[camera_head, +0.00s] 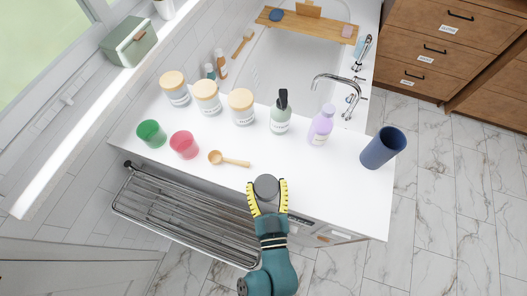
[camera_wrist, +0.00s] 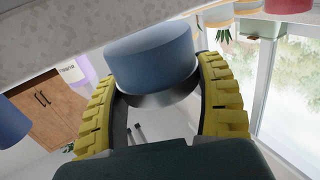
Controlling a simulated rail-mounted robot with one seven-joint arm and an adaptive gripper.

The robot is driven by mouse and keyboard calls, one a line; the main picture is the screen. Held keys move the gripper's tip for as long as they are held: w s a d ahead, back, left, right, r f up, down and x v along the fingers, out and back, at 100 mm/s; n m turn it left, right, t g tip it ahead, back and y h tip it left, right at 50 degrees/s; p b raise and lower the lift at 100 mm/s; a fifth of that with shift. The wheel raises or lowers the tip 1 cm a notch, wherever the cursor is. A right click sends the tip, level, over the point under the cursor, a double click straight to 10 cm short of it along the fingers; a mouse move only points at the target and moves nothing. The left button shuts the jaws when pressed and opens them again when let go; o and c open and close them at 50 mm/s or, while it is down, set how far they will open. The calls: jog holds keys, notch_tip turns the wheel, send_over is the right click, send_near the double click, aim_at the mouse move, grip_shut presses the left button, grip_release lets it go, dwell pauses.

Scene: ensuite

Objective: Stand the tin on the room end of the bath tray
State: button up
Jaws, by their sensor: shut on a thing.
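The tin (camera_head: 265,187) is a small round dark grey thing with a flat top, at the near edge of the white counter in the head view. In the wrist view the tin (camera_wrist: 150,58) is a blue-grey cylinder with a darker metallic band at one end. My gripper (camera_head: 267,196) is shut on it, one yellow finger on each side; these fingers (camera_wrist: 165,105) also flank it in the wrist view. The wooden bath tray (camera_head: 318,27) lies across the bath at the top of the head view, carrying a blue item, an upright wooden piece and a pink item near its right end.
A tap (camera_head: 340,85) rises near the bath.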

jog(key=w, duration=0.5)
jog(key=w+a, duration=0.1)
jog(key=w, duration=0.2)
jog(key=shift+w+f, duration=0.15)
jog(key=shift+f, duration=0.25)
